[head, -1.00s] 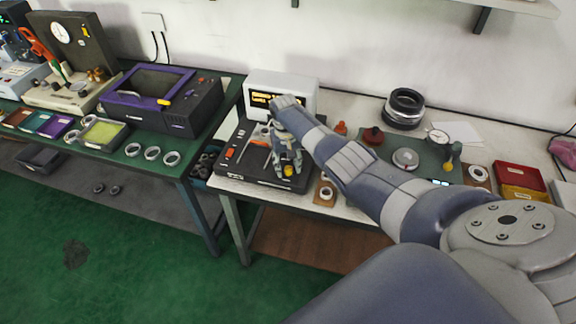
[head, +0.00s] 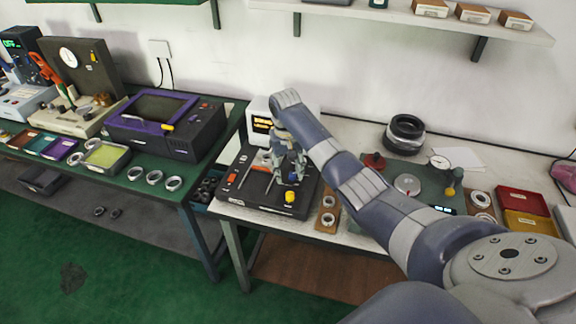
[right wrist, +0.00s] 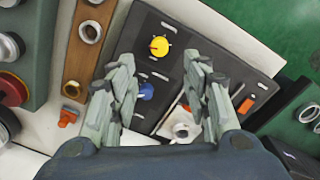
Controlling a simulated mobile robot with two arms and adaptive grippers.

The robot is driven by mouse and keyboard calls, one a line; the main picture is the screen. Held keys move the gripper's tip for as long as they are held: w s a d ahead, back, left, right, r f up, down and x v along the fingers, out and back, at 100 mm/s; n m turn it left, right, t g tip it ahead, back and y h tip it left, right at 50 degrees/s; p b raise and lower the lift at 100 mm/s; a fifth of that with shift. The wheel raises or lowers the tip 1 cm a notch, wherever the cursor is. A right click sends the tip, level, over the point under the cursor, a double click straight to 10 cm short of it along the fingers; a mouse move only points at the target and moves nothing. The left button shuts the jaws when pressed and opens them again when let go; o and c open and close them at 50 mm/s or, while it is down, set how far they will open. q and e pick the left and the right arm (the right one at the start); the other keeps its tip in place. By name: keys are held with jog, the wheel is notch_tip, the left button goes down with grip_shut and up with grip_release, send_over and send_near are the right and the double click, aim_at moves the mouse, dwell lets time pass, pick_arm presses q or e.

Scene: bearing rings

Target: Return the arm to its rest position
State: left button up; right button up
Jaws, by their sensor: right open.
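My right gripper (head: 286,172) is open and empty, pointing down above the black instrument panel (head: 248,192) on the white table. The right arm (head: 345,165) reaches in from the lower right and hides part of the display box (head: 259,125) behind the panel. In the right wrist view the two fingers of the gripper (right wrist: 160,60) are spread apart over the panel. A yellow knob (right wrist: 159,46), a blue knob (right wrist: 146,91) and a pale ring-shaped part (right wrist: 180,125) show between or near them. My left gripper is not in view.
A wooden strip with rings (head: 328,213) lies right of the panel. Further right are a green mat (head: 412,173), stacked black rings (head: 405,134) and red and yellow trays (head: 527,213). A shelf (head: 400,19) runs above. The green table (head: 125,183) at left holds several rings.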

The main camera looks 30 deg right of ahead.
notch_tip(320, 180, up, 2)
jog(key=shift+r, duration=0.1)
dwell(0.5)
